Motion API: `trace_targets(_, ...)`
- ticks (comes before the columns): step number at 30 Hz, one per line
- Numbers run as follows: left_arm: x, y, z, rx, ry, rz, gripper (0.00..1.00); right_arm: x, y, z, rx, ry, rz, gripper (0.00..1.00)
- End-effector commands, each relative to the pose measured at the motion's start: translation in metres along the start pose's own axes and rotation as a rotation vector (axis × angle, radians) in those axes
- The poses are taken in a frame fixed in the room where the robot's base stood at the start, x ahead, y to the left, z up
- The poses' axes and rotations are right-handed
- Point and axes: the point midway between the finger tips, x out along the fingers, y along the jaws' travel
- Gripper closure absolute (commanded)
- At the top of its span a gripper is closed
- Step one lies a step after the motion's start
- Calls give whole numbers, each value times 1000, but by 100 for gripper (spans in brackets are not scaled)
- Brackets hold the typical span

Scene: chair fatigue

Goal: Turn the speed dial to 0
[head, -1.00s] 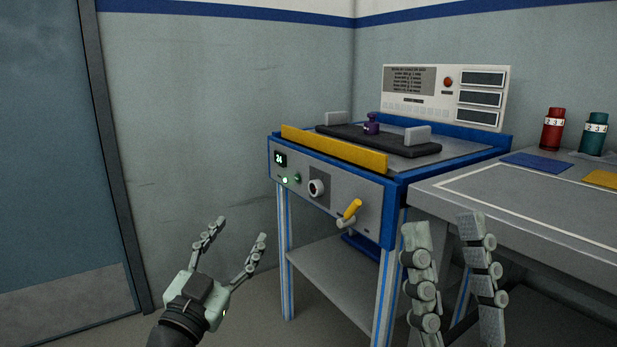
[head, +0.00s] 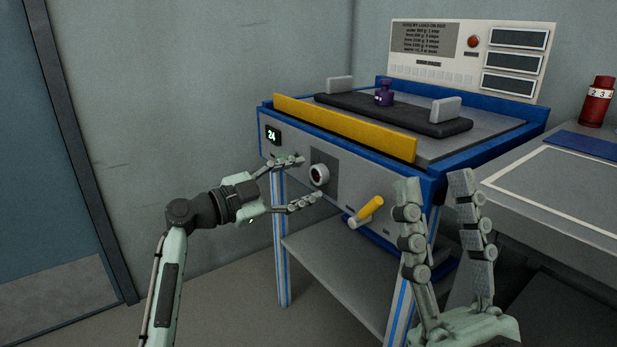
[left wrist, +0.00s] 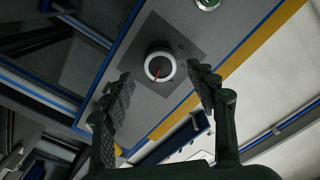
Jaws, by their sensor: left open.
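The speed dial (head: 319,174) is a round knob with a white rim and dark face on a grey plate on the machine's front panel. In the left wrist view the dial (left wrist: 159,67) shows a red pointer line, and it lies ahead of and between my fingers. My left gripper (head: 311,177) is open, its fingers spread at either side of the dial, not closed on it. The left gripper (left wrist: 160,85) also shows in the left wrist view. A display (head: 272,135) reads 24. My right gripper (head: 432,184) is open and empty, in front of the machine's right corner.
A yellow-handled crank (head: 369,209) sticks out right of the dial. A yellow bar (head: 340,126) runs along the machine's top front edge. A purple weight (head: 384,93) rests on the black pad (head: 420,115). A red bottle (head: 597,101) stands on the side table (head: 560,210).

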Motion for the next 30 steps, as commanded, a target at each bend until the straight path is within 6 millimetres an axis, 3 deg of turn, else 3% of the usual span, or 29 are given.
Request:
trace_targets(6, 20, 0, 0, 0, -1, -1, 42, 0, 0, 0, 0, 3, 2, 60)
trace_targets(14, 22, 0, 0, 1, -2, -1, 42, 3, 1, -1, -1, 16, 7, 60)
trace_targets(26, 21, 0, 1, 0, -2, -1, 89, 4, 2, -2, -2, 19, 7, 60)
trace_targets(30, 21, 0, 1, -3, -2, -1, 92, 3, 1, -1, -2, 15, 4, 60)
